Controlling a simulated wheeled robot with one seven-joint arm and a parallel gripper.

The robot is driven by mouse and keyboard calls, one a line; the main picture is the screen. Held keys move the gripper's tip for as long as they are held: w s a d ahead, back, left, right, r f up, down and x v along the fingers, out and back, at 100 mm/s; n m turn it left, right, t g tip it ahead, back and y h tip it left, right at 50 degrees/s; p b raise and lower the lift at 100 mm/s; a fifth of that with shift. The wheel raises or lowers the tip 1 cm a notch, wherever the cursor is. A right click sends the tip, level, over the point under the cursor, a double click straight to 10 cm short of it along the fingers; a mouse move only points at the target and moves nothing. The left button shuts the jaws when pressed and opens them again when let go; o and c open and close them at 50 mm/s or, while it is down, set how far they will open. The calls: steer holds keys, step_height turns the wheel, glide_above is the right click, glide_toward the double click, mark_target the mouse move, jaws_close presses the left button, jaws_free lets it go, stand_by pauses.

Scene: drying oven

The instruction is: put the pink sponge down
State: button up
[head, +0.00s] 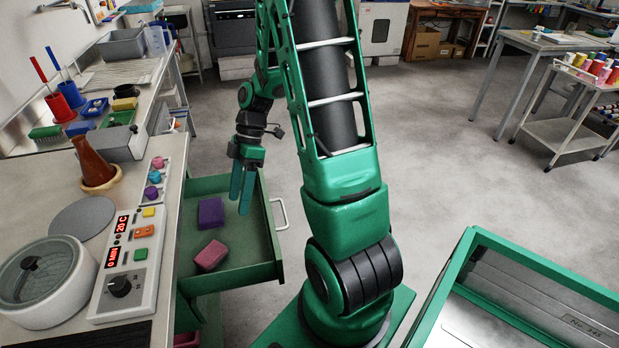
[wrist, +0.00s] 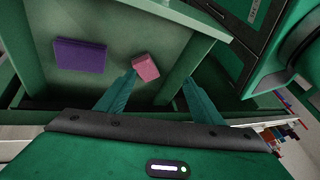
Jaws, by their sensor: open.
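The pink sponge (head: 211,255) lies on the floor of the open green drawer (head: 262,268), towards its near left part. In the wrist view the pink sponge (wrist: 145,66) lies beyond my fingertips, nearer the left one. My gripper (head: 243,190) is above the drawer with its fingers pointing down. In the wrist view my gripper (wrist: 162,88) has its two fingers wide apart with nothing held between them. The sponge appears apart from both fingers.
A purple sponge (head: 210,212) lies in the same drawer, also seen in the wrist view (wrist: 80,55). The drawer's handle (head: 280,214) is on its right side. The bench at left holds a control panel (head: 131,260), a lidded round pot (head: 40,285) and a brown bottle (head: 92,160).

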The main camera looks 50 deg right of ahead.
steer(key=s+d+r+m+h, duration=0.2)
steer(key=s+r+m, duration=0.5)
steer(key=s+m, duration=0.2)
steer(key=s+d+r+m+t+h, duration=0.1)
steer(key=s+d+r+m+h, duration=0.2)
steer(key=s+r+m, duration=0.3)
steer(key=s+m, duration=0.4)
steer(key=s, duration=0.1)
steer(key=shift+s+d+r+m, duration=0.25)
steer(key=shift+r+m, duration=0.05)
steer(key=shift+r, duration=0.1)
steer(key=shift+o, duration=0.5)
